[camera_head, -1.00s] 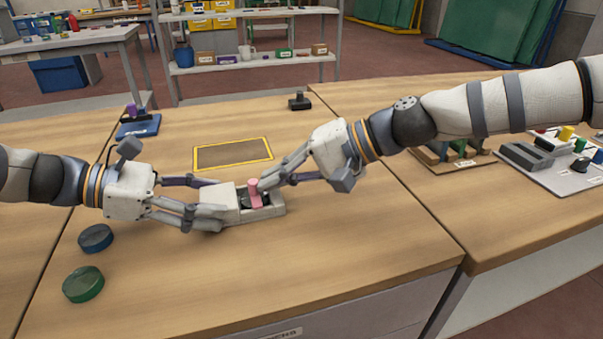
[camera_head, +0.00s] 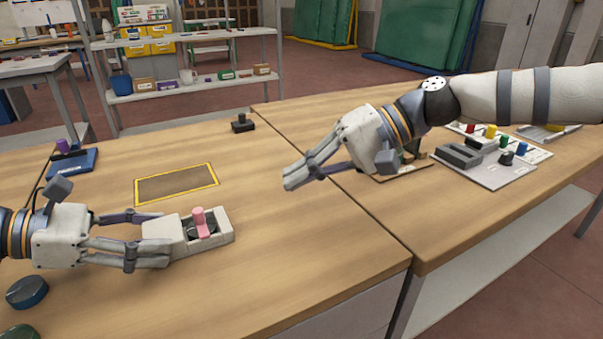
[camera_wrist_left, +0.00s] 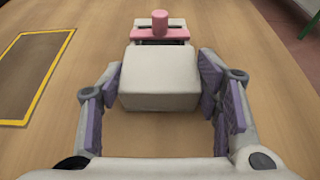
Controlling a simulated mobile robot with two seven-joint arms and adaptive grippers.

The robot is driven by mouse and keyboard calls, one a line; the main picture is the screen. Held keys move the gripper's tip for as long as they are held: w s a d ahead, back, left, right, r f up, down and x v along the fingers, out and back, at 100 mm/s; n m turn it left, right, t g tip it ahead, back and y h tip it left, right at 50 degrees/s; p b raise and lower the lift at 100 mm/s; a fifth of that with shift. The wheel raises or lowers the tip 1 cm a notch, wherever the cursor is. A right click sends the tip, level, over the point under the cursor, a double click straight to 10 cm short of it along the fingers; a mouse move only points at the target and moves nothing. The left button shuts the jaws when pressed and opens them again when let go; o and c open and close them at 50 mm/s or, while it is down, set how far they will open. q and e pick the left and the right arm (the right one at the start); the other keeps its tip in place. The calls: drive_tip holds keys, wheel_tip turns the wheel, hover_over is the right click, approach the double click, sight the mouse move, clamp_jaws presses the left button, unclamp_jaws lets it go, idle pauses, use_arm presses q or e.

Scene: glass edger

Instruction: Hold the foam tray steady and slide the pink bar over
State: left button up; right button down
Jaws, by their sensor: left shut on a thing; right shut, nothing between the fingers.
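The white foam tray (camera_head: 224,234) sits on the wooden table at the lower left of the head view. It also shows in the left wrist view (camera_wrist_left: 160,80). The pink bar (camera_head: 203,230), with an upright pink knob, lies across the tray's dark recess; it shows at the far end of the tray in the wrist view (camera_wrist_left: 160,34). My left gripper (camera_head: 156,240) is shut on the tray's near block, one finger on each side. My right gripper (camera_head: 292,184) is shut and empty, above the table to the right of the tray and apart from it.
A yellow-framed brown panel (camera_head: 176,185) lies behind the tray. A blue round knob (camera_head: 27,291) is at the front left. A small black object (camera_head: 242,123) stands at the back. A grey board with coloured pieces (camera_head: 490,168) is on the right table. The table's front right is clear.

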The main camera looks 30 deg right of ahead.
idle(0.3)
use_arm(q)
drive_tip(key=o, duration=1.2)
drive_tip(key=shift+a, duration=0.1)
